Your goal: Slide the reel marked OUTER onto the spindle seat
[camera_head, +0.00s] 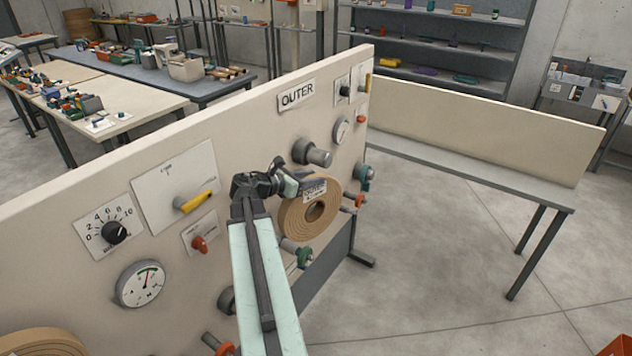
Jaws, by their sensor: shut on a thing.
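A tan ring-shaped reel (296,222) with a dark central hole hangs in front of the panel, right of the middle of the view. A small white label (314,190) at its upper edge seems to read OUTER, in tiny print. My gripper (300,186) is shut on the reel at its upper rim, by the label. A grey and black cylindrical spindle seat (318,157) sticks out of the panel above the reel, below the OUTER sign (297,95). The reel's hole is below this seat and apart from it. My gripper hides part of the reel's upper left.
The cream panel (70,225) carries a yellow lever (195,202), a dial gauge (140,284), a red knob (200,244) and a green-handled fitting (304,256). Another tan reel (40,343) shows at the lower left. Open floor and a grey bench (480,180) lie to the right.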

